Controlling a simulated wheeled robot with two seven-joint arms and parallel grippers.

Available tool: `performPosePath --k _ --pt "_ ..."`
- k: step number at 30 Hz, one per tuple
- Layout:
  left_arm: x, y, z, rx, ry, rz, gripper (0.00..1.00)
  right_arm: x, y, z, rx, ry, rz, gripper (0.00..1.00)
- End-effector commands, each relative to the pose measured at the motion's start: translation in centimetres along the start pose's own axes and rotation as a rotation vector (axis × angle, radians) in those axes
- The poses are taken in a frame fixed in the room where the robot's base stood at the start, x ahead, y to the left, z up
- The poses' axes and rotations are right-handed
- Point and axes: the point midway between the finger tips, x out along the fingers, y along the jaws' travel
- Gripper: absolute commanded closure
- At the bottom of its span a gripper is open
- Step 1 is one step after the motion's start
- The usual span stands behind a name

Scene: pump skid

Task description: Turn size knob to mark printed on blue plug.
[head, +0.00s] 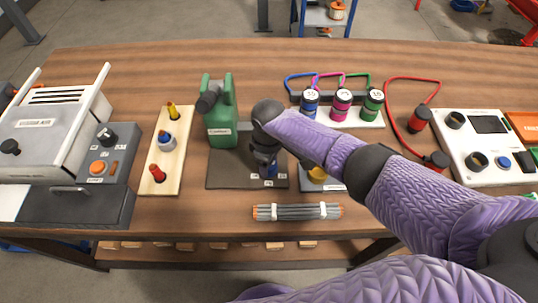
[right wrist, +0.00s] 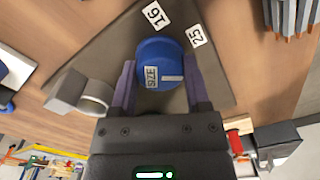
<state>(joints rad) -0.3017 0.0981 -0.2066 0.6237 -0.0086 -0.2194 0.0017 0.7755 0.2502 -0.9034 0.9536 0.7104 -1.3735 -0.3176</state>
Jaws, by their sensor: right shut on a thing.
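The blue size knob (right wrist: 155,52) sits on a dark plate (right wrist: 112,38) and carries a SIZE label and a white pointer line. In the right wrist view the line points right, below the mark 25 (right wrist: 196,36). The mark 16 (right wrist: 157,14) is farther up and left. My right gripper (head: 265,160) is over the knob, with one finger on each side of it, shut on it. A sliver of the knob shows in the head view (head: 269,171). The blue plug (head: 310,103) stands at the back with a white label, too small to read surely. My left gripper is not in view.
A cable bundle (head: 298,212) lies in front. Magenta (head: 341,104) and green (head: 373,105) plugs stand beside the blue one. A pale board (head: 166,150) with coloured pegs is left. Bare wood lies between these.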

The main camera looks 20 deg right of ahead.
Motion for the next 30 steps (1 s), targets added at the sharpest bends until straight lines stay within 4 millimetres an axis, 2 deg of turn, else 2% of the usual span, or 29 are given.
performPosePath --k 3,15,30 --pt "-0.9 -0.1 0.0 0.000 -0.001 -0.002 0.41 -0.3 -0.1 -0.1 0.100 0.001 -0.002 0.98" --pt "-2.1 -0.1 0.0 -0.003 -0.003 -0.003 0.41 -0.1 0.0 -0.1 0.367 0.002 -0.001 0.98" --pt "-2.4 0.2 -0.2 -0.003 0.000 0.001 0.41 -0.1 0.1 -0.1 0.468 0.004 0.000 0.98"
